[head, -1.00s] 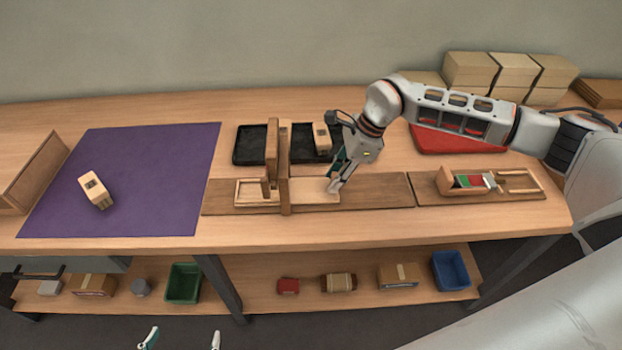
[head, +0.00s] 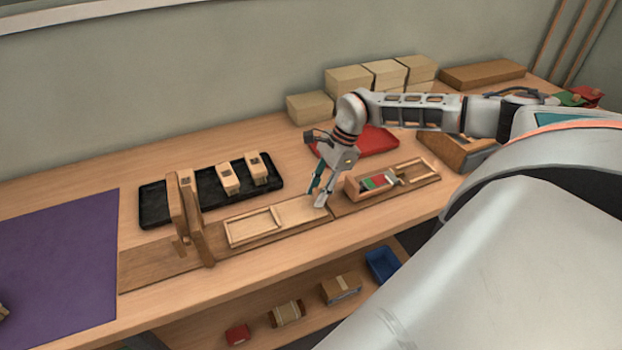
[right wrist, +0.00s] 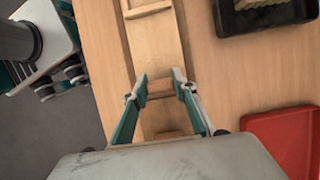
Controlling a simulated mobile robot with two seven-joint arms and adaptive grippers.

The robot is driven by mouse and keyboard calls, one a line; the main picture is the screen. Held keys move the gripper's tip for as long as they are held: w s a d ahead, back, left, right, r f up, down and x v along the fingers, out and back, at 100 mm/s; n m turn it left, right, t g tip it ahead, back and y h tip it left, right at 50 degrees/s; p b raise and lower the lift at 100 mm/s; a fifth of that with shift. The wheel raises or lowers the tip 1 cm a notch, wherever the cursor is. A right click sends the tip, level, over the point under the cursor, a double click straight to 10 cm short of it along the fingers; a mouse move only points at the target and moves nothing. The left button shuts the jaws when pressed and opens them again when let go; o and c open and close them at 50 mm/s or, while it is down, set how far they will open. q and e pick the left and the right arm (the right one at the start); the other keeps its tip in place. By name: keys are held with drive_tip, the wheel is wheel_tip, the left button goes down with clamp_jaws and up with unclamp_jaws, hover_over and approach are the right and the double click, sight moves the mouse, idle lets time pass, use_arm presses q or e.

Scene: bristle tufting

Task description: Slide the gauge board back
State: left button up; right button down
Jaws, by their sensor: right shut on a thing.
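The gauge board (head: 290,213) is a pale wooden board with a raised rectangular frame at its left end. It lies on a darker wooden track (head: 150,265), just right of the upright wooden gate (head: 200,235). My right gripper (head: 319,200) is at the board's right end. In the right wrist view, my right gripper (right wrist: 160,88) is shut on a small wooden grip piece (right wrist: 159,88) on the board (right wrist: 153,45). The fingertips partly hide that piece. My left gripper is out of view.
A black tray (head: 152,212) with pale blocks is behind the track. A wooden holder with coloured pieces (head: 375,183) sits on the track to the right. A red tray (head: 380,142) lies behind my gripper. A purple mat (head: 60,260) is at left.

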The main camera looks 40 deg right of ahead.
drive_tip(key=c, duration=1.6)
unclamp_jaws()
drive_tip(key=v, duration=1.2)
drive_tip(key=shift+d, duration=0.1)
